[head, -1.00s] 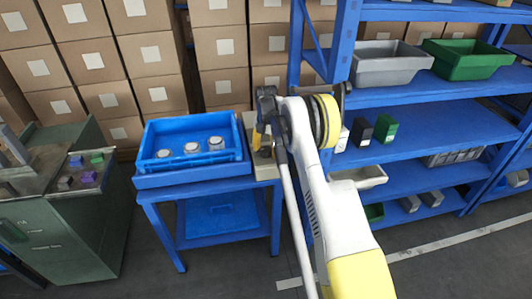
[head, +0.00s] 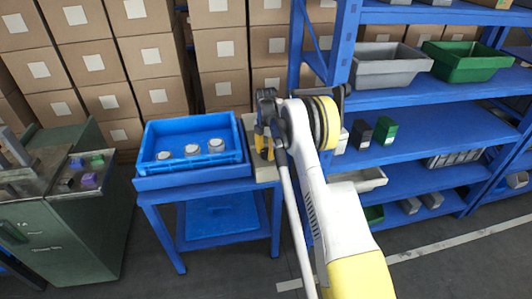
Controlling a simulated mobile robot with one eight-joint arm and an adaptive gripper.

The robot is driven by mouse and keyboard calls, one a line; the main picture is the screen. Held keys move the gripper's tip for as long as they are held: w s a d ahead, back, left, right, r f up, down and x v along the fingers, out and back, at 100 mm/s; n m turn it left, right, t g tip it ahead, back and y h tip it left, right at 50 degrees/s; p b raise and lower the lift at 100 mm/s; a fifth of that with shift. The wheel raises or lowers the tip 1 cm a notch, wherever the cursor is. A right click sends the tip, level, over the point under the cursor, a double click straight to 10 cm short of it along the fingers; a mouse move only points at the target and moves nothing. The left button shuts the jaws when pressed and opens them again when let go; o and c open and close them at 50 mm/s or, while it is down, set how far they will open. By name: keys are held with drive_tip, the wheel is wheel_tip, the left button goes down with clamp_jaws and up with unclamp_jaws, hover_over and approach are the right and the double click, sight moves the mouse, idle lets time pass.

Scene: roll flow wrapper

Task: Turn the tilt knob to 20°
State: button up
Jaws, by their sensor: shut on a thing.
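My gripper (head: 263,148), dark with yellow parts, points down at a narrow beige-grey unit (head: 247,125) at the right end of the blue table. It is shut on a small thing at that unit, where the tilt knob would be. The knob itself is hidden by the fingers and too small to make out. No angle scale or pointer can be read from here. My white and yellow arm covers the right side of the unit.
A blue tray (head: 150,150) with several round pale-topped items stands on the blue table (head: 155,197), left of my gripper. Blue shelving (head: 440,125) with bins is close on the right. Stacked cartons (head: 220,52) stand behind. A green cabinet (head: 70,235) is at the left.

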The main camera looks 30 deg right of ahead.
drive_tip(key=m, duration=0.4)
drive_tip(key=shift+m, duration=0.3)
drive_tip(key=m, duration=0.4)
drive_tip(key=shift+p, duration=0.4)
drive_tip(key=m, duration=0.8)
drive_tip(key=shift+m, duration=0.3)
drive_tip(key=m, duration=0.4)
drive_tip(key=shift+m+p, duration=0.3)
drive_tip(key=m, duration=0.3)
drive_tip(key=shift+m, duration=0.3)
drive_tip(key=m, duration=0.4)
drive_tip(key=shift+m, duration=2)
